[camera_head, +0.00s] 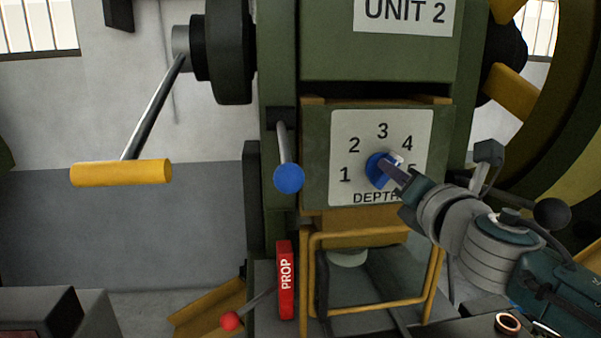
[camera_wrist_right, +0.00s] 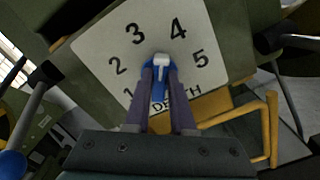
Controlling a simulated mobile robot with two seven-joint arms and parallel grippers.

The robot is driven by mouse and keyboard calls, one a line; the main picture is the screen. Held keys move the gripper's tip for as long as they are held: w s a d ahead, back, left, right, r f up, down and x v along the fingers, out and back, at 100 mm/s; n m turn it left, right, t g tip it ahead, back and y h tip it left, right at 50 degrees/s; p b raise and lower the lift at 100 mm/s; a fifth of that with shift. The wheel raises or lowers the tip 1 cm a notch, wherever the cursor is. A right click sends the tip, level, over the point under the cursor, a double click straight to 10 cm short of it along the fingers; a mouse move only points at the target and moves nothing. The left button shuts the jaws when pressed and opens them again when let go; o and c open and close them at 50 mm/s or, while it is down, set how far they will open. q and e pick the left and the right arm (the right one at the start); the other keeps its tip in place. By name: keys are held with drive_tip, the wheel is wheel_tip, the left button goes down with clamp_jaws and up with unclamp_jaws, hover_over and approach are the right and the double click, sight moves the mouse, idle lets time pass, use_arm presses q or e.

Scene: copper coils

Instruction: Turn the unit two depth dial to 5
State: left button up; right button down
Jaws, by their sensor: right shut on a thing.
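The unit two depth dial is a blue knob (camera_head: 374,170) on a white plate (camera_head: 346,128) numbered 1 to 5, with "DEPTH" below. A pale mark on it shows at its upper right in the head view, on the side of the 4; the exact setting is hard to tell. My right gripper (camera_head: 389,171) reaches in from the right and is shut on the knob, hiding part of it and of the 5. In the right wrist view the two fingers (camera_wrist_right: 160,90) sit either side of the blue knob (camera_wrist_right: 158,98). My left gripper is not in view.
A yellow-handled crank (camera_head: 120,173) sticks out at the left. A blue-ended lever (camera_head: 288,178) stands just left of the plate. A red PROP block (camera_head: 285,280) and a yellow guard frame (camera_head: 372,311) are below. A large wheel (camera_head: 560,90) is at the right.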

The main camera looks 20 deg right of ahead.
drive_tip(key=shift+d+f+m+b, duration=0.15)
drive_tip(key=shift+m+b, duration=0.3)
drive_tip(key=shift+m, duration=2.75)
drive_tip(key=shift+f+m+b, duration=0.2)
drive_tip(key=shift+m+b, duration=0.2)
drive_tip(key=shift+m, duration=2.8)
drive_tip(key=c, duration=0.8)
unclamp_jaws()
drive_tip(key=shift+o, duration=0.2)
